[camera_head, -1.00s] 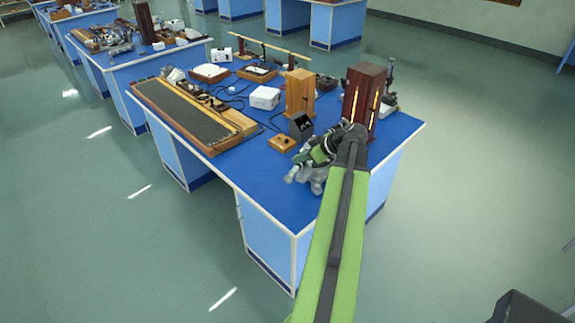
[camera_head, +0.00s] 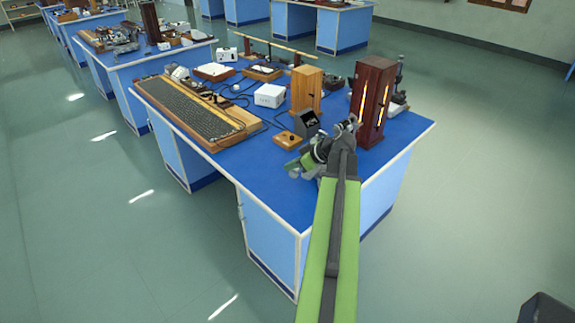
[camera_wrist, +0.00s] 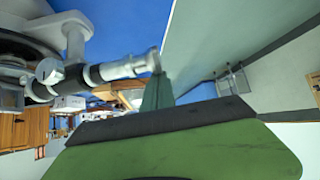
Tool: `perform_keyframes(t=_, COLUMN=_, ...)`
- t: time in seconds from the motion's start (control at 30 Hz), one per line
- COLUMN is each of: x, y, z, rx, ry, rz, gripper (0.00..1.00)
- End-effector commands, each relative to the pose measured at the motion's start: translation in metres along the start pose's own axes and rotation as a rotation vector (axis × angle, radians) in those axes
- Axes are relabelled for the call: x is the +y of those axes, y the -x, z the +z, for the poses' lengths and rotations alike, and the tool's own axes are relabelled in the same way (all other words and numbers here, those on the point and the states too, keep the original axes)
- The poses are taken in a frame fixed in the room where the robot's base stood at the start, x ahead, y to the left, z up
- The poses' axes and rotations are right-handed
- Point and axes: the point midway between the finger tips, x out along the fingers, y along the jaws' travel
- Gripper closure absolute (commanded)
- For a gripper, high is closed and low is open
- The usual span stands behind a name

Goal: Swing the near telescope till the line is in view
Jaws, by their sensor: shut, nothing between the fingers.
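The near telescope (camera_wrist: 118,68), a silver and black tube, shows in the wrist view at upper left, joined to a grey instrument (camera_wrist: 75,30). My gripper (camera_wrist: 157,92) is shut and empty. Its green tip is right by the telescope's outer end; I cannot tell whether they touch. In the head view my gripper (camera_head: 293,166) is low over the near part of the blue bench (camera_head: 262,172). My arm hides most of the instrument there. No spectral line can be made out.
A dark wooden cabinet (camera_head: 367,100) with glowing slits stands behind my wrist. A light wooden box (camera_head: 306,88), a small dark display (camera_head: 306,122) and a white box (camera_head: 270,95) stand farther left. Open floor (camera_head: 470,210) lies right of the bench.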

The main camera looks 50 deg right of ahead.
Motion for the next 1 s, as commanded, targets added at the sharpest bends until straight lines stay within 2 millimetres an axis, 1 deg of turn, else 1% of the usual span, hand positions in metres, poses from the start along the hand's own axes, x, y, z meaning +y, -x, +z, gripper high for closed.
perform_keyframes(t=0.33, x=0.000, y=0.002, z=0.002, rx=0.000, ry=0.000, rz=-0.001, gripper=1.00)
perform_keyframes(t=0.5, x=-0.001, y=0.013, z=0.012, rx=0.000, ry=0.000, rz=0.000, gripper=1.00)
perform_keyframes(t=0.77, x=-0.001, y=0.012, z=0.011, rx=0.000, ry=0.002, rz=-0.002, gripper=1.00)
perform_keyframes(t=0.87, x=-0.001, y=0.012, z=0.009, rx=0.000, ry=0.002, rz=-0.002, gripper=1.00)
perform_keyframes(t=1.0, x=-0.004, y=0.011, z=-0.004, rx=0.000, ry=0.003, rz=-0.004, gripper=1.00)
